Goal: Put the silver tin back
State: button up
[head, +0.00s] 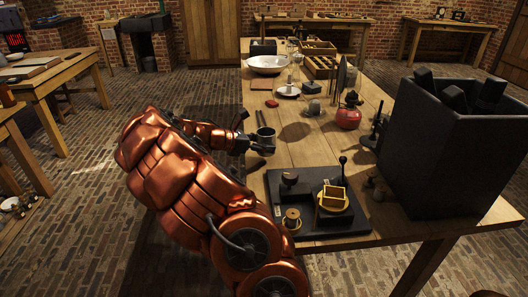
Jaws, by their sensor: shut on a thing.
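My gripper (256,134) is at the left edge of the long wooden table (325,135), at the end of my copper-coloured arm. It is shut on a small grey metal cylinder, which looks like the silver tin (266,132). The tin looks roughly upright. I cannot tell whether it touches the tabletop or hangs just above or beside the edge. The fingers hide part of its side.
A black board (330,213) with a brass box (333,198) and a spool (292,219) lies at the near end. A large black bin (445,155) stands at right. A red round vessel (348,118), white basin (267,64) and compartmented wooden trays (322,67) are farther back.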

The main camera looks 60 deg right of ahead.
jog(key=shift+f, duration=1.45)
jog(key=shift+f, duration=0.1)
jog(key=o, duration=1.2)
